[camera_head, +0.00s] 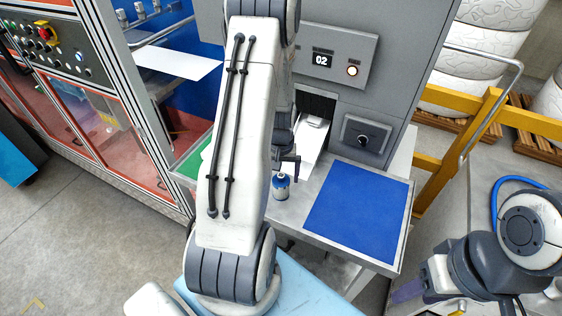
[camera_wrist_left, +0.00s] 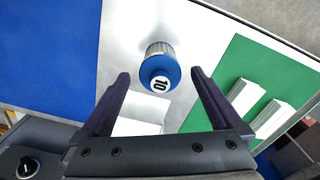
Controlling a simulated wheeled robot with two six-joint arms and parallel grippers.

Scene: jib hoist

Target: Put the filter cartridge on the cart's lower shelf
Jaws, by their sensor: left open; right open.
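A small metal cylinder with a blue cap, which looks like the filter cartridge (camera_head: 281,187), stands on the grey bench beside the blue mat. In the left wrist view the cartridge (camera_wrist_left: 158,64) shows its blue cap with a white numbered label. My left gripper (camera_head: 288,162) is open above and behind it, partly hidden by my arm. In the wrist view the open fingers (camera_wrist_left: 160,74) frame the cartridge on both sides without touching it. My right gripper (camera_head: 405,292) is open and empty at the lower right. I cannot make out the cart's lower shelf.
A blue mat (camera_head: 357,210) lies empty on the bench. A green mat (camera_wrist_left: 245,85) holds two white blocks. A grey machine with a 02 display (camera_head: 321,60) stands behind. A light-blue surface (camera_head: 310,298) is at the bottom. A yellow rail (camera_head: 480,118) is at right.

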